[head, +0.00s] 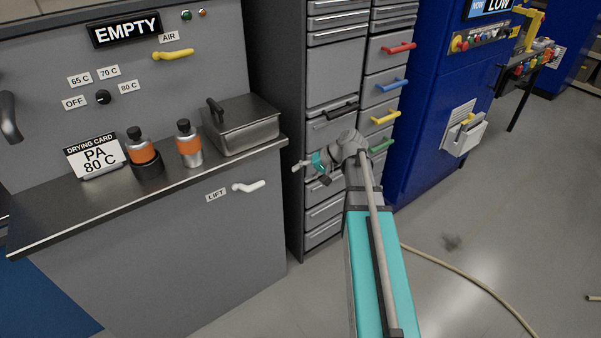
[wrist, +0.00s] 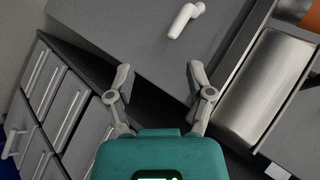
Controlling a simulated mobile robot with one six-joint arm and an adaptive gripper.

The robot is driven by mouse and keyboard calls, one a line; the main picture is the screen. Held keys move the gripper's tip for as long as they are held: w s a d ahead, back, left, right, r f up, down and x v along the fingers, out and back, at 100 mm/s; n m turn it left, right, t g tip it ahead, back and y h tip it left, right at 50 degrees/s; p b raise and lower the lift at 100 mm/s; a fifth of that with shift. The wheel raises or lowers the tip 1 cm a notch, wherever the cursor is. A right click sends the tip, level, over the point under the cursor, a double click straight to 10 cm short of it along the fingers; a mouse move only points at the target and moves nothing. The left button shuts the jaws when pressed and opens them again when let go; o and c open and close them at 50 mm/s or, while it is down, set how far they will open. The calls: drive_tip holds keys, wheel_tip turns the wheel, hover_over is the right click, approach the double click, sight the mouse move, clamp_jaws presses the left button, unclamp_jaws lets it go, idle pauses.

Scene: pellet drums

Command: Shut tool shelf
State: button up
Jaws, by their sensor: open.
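The grey cabinet (head: 335,72) in the middle of the head view has a wide panel with drawer fronts above and below it. A dark handle (head: 342,108) sits just below that panel, and it may belong to the tool shelf. I cannot tell how far the shelf stands out. My gripper (head: 300,169) is in front of the lower drawers, pointing left, and my wrist hides part of them. In the wrist view my gripper (wrist: 160,76) is open, with nothing between its fingers; the drawers show at lower left.
The grey bench has a white LIFT lever (head: 249,186), also in the wrist view (wrist: 186,20), and a lidded metal tray (head: 243,130). Two orange-banded bottles stand beside the drying card (head: 95,156). A blue machine (head: 430,100) stands right; a hose (head: 470,277) crosses the floor.

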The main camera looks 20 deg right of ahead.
drive_tip(key=shift+s+a, duration=0.4)
drive_tip(key=shift+a, duration=0.2)
drive_tip(key=s+a+r+n+g+h+p, duration=0.3)
drive_tip(key=s+a+h+p, duration=0.5)
drive_tip(key=s, duration=0.5)
drive_tip(key=shift+s+a+n+g+h+p, duration=0.35)
drive_tip(key=shift+a+n+g+p, duration=0.3)
drive_tip(key=shift+a, duration=0.4)
drive_tip(key=shift+w+r, duration=0.1)
